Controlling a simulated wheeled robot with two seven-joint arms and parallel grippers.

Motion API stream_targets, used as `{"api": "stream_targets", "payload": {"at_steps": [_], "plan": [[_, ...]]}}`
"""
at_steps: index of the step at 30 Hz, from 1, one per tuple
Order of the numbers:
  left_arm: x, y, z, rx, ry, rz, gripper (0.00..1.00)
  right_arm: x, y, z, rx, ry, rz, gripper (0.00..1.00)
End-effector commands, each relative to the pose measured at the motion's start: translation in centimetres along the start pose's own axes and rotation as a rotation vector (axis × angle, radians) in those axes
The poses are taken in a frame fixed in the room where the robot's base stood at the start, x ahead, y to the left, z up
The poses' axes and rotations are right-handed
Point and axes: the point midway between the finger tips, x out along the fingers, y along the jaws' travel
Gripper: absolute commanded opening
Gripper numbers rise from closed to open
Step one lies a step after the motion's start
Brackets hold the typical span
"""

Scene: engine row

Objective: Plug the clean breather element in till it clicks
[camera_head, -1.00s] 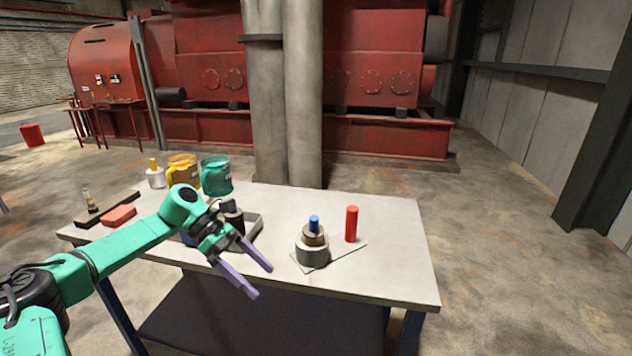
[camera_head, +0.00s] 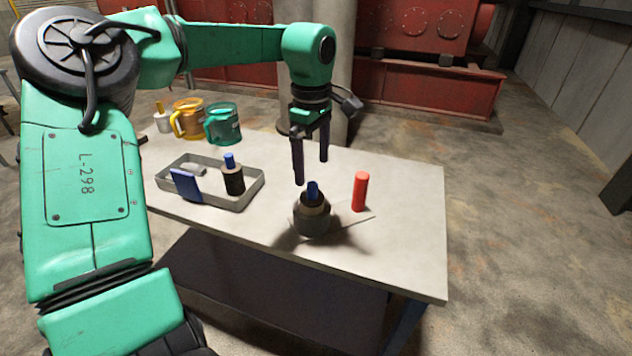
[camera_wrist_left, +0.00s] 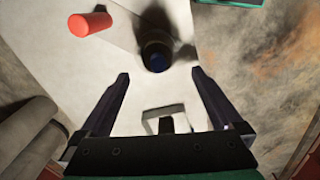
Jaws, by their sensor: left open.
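A brown, blue-topped element (camera_head: 313,199) stands upright in a round grey socket (camera_head: 312,222) on the table; how deep it sits I cannot tell. A second blue-topped element (camera_head: 233,179), with a dark body and pale shoulder, stands in the grey tray (camera_head: 215,208). I cannot tell which is the clean one. My left gripper (camera_head: 311,172) is open and empty, fingers down, just above and behind the socketed element. In the left wrist view that element's blue top (camera_wrist_left: 157,60) lies between and just beyond the fingertips (camera_wrist_left: 160,76). My right gripper is not in view.
A red cylinder (camera_head: 360,192) stands right of the socket, close by. A blue block (camera_head: 186,185) leans in the tray. Teal (camera_head: 223,125) and yellow (camera_head: 187,120) jugs stand at the back left. The table's right part (camera_head: 415,220) is clear.

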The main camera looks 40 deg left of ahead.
Motion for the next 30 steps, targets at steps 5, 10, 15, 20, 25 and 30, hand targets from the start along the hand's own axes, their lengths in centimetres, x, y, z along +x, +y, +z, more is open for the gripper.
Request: {"api": "stream_targets", "payload": {"at_steps": [5,10,15,20,25,30], "plan": [[4.5,-0.2,0.0,0.001,-0.002,-0.006,1.00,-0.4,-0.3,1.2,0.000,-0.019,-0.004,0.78],[8.1,-0.1,0.0,-0.001,-0.001,-0.004,1.00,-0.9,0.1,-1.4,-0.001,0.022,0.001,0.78],[9.8,-0.1,0.0,-0.001,-0.001,-0.001,1.00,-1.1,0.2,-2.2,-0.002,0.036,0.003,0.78],[10.0,0.0,0.0,-0.001,-0.001,0.000,1.00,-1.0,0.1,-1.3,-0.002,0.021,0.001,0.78],[9.9,0.0,0.0,-0.001,-0.002,0.000,0.66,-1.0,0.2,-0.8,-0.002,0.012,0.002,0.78],[9.9,0.0,0.0,-0.001,-0.001,0.000,0.06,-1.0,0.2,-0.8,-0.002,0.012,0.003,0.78]]}}
